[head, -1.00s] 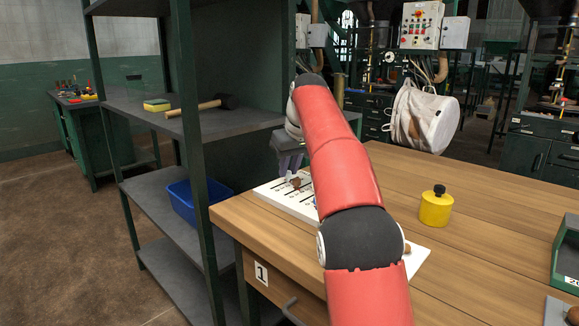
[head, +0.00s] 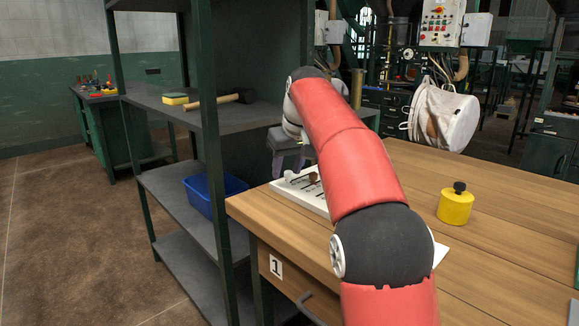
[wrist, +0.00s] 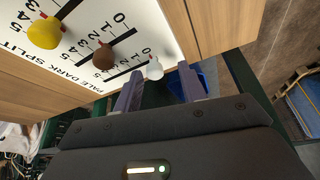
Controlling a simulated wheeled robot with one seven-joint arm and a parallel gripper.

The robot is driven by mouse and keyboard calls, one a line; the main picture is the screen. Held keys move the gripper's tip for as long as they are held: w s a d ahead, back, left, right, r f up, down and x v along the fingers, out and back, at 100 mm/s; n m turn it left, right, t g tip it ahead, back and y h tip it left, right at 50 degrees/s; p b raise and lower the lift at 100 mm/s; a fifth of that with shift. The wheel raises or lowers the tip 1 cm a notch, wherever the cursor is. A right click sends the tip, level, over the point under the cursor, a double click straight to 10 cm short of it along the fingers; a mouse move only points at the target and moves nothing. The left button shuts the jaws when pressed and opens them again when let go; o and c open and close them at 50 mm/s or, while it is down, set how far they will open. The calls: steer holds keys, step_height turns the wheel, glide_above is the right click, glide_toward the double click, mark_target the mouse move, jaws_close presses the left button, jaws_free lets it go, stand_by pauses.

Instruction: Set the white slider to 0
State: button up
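The white slider knob (wrist: 154,68) stands on the white slider board (wrist: 168,22), near the board's edge in the wrist view. The printed 0 is close to it, but its exact reading cannot be told. My gripper (wrist: 161,72) is open, its two purple fingers apart with the white knob between their tips in the picture. Contact cannot be told. The brown knob (wrist: 103,56) and yellow knob (wrist: 45,33) sit on neighbouring sliders. In the head view my gripper (head: 288,172) is over the left end of the board (head: 310,200), and my arm hides much of it.
The board lies on the wooden table (head: 480,250) near its left edge. A yellow weight (head: 455,205) stands to the right. A dark shelf (head: 165,200) with a blue bin (head: 212,192) and a mallet (head: 215,103) is at the left. Table right of my arm is mostly clear.

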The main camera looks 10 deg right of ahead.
steer(key=p+v, duration=0.2)
steer(key=v, duration=0.5)
steer(key=shift+s+r, duration=0.2)
steer(key=shift+r, duration=0.15)
steer(key=shift+d, duration=0.1)
